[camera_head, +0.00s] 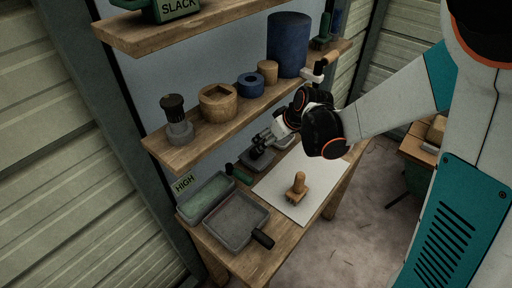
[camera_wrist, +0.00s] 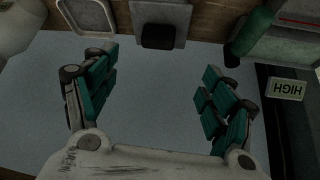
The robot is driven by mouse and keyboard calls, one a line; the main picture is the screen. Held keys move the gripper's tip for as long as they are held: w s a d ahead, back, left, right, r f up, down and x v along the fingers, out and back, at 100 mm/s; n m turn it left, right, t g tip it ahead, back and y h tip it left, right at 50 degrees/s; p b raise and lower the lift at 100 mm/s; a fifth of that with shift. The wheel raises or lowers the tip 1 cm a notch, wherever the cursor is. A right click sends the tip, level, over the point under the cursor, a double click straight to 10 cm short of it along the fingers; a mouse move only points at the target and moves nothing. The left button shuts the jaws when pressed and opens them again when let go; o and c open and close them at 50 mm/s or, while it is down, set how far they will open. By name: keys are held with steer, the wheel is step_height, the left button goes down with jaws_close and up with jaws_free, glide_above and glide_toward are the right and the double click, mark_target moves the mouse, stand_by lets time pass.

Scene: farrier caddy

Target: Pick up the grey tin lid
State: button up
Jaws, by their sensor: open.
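Two small shallow grey pieces lie at the back of the bench. One grey dish (camera_head: 257,160) has a dark block on or in it and shows at the top middle of the wrist view (camera_wrist: 160,8). The other grey piece (camera_head: 285,141) shows at the top left of the wrist view (camera_wrist: 90,14). I cannot tell surely which is the tin lid. My gripper (camera_wrist: 162,92) is open and empty, with the blue-grey back panel behind its fingers. In the head view my gripper (camera_head: 263,138) is close by these pieces, partly covering them.
A shelf (camera_head: 190,152) with a blue cylinder, wooden blocks and a jar overhangs the back. A green tray (camera_head: 206,197), a grey pan (camera_head: 236,222) and a green-handled tool (camera_head: 238,174) lie left.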

steer(key=b, duration=0.3)
glide_toward(257, 153)
steer(key=w+f, duration=0.2)
steer(key=w+a+f, duration=0.1)
steer(key=w+f, duration=0.1)
steer(key=shift+a, duration=0.2)
steer(key=shift+w+b+x, duration=0.2)
steer(key=shift+b+x, duration=0.85)
steer(key=shift+x, duration=1.65)
steer(key=shift+d+r, duration=0.1)
steer(key=shift+d, duration=0.05)
steer(key=shift+c, duration=0.3)
steer(key=c, duration=1.3)
